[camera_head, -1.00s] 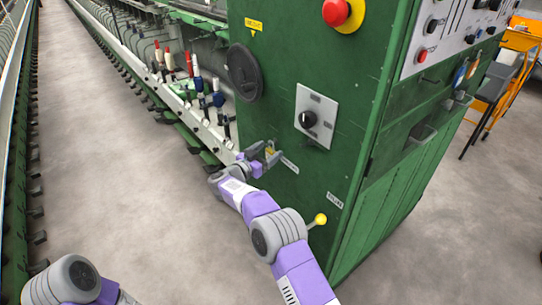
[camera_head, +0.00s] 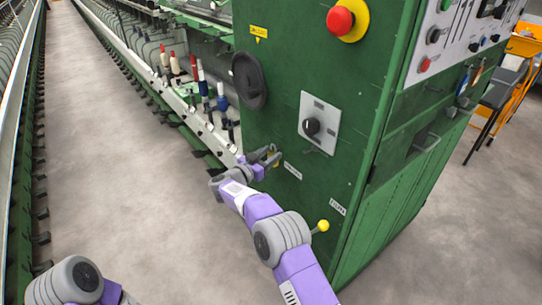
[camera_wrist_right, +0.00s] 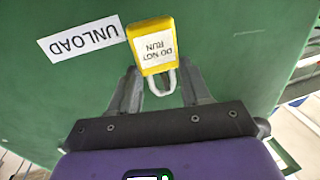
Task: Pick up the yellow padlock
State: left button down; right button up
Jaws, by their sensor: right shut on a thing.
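The yellow padlock (camera_wrist_right: 150,30) bears a white "DO NOT RUN" label in the right wrist view. Its metal shackle points back toward my wrist, between the fingers. My right gripper (camera_wrist_right: 159,82) is shut on the padlock, with one finger on each side. In the head view the right gripper (camera_head: 270,157) is beside the green cabinet's left face, and the padlock (camera_head: 275,162) is a small yellow patch there, partly hidden by the fingers. Whether the padlock touches the cabinet cannot be told. My left gripper is out of view; only part of my left arm shows at bottom left.
The spinning frame runs along the left. The aisle floor (camera_head: 120,160) is clear.

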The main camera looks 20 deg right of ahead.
jog(key=p+v, duration=0.2)
jog(key=v, duration=1.5)
jog(key=shift+a+f, duration=0.1)
jog(key=s+a+r+p, duration=0.1)
jog(key=s+a+p, duration=0.1)
jog(key=a, duration=0.5)
jog(key=shift+s+r, duration=0.3)
jog(key=shift+s, duration=0.2)
dwell(1.0)
